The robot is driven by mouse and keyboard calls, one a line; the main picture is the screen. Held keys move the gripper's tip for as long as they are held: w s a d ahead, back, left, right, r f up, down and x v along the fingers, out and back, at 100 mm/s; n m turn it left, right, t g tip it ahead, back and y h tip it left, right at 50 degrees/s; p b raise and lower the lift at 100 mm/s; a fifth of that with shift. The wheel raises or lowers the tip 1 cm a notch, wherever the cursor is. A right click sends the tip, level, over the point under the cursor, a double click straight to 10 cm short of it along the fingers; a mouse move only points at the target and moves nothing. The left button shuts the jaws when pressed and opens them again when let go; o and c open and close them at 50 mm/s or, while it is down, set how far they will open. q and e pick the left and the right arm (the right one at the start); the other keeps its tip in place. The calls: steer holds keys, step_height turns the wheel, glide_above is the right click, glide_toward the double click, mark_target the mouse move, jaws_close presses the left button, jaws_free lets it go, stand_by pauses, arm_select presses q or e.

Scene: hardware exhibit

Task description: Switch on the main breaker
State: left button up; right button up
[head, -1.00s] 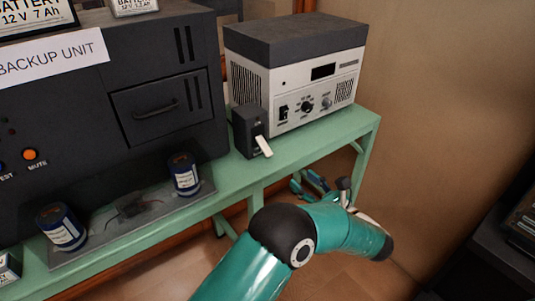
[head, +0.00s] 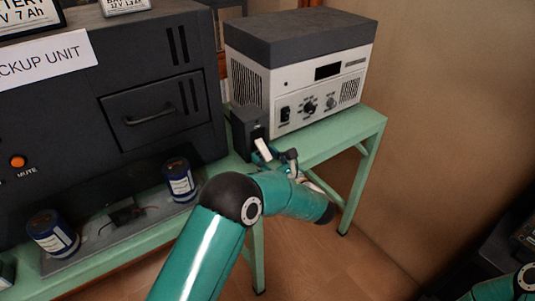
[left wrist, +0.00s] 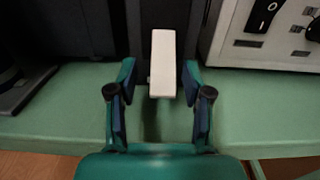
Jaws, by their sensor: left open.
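The main breaker is a small dark box (head: 244,128) on the green bench, with a white lever (head: 262,149) that slants down and outward. My left gripper (head: 277,160) is at the lever, partly hidden by its own arm in the head view. In the left wrist view the white lever (left wrist: 162,62) lies between the two open fingers of the left gripper (left wrist: 160,82), with a gap on each side. The dark breaker housing (left wrist: 198,30) is behind it. My right gripper is out of view; only a bit of the right arm shows at the lower right.
A white power unit (head: 300,93) with a dark top stands right beside the breaker. The black backup unit (head: 160,75) is to the left. Two blue cylinders (head: 180,181) (head: 52,234) stand on a grey plate.

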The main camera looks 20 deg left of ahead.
arm_select(q)
steer(key=shift+d, duration=0.15)
steer(key=shift+c, duration=0.3)
jaws_close()
steer(key=shift+r, duration=0.1)
